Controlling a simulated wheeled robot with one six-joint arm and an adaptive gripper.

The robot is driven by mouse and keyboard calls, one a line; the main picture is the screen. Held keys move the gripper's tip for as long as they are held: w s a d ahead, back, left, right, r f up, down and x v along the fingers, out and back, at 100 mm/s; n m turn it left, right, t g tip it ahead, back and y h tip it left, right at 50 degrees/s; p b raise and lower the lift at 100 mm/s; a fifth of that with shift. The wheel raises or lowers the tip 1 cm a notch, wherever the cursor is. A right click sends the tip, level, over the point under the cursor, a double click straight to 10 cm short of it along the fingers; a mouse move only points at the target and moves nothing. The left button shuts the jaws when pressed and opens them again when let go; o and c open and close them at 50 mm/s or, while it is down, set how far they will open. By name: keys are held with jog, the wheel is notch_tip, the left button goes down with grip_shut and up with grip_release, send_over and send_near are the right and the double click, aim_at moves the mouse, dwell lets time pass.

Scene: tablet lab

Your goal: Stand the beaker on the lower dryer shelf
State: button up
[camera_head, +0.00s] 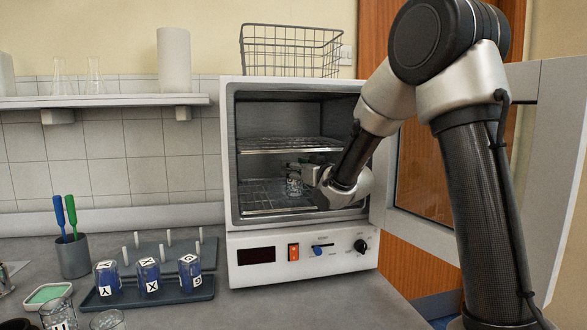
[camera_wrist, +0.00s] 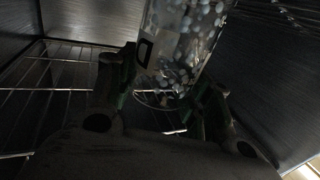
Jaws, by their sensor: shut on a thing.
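The glass beaker (camera_head: 293,187) is inside the open dryer (camera_head: 229,160), just over the lower wire shelf (camera_head: 262,193). In the wrist view the clear beaker (camera_wrist: 182,40), with pale tablet-like bits in it, stands between the two fingers of my gripper (camera_wrist: 165,95). My gripper (camera_head: 301,176) reaches in from the right and is shut on the beaker. The lower shelf's wires (camera_wrist: 55,90) also show in the wrist view. I cannot tell whether the beaker's base touches the shelf.
The upper wire shelf (camera_head: 285,144) is close above my gripper. The dryer door (camera_head: 440,215) stands open at the right, behind my arm. A wire basket (camera_head: 290,50) sits on top. A tray (camera_head: 140,297) with several blue-filled lettered jars is at left.

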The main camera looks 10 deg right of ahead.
jog(key=shift+f, duration=0.15)
jog(key=o, duration=1.1)
jog(key=v, duration=1.2)
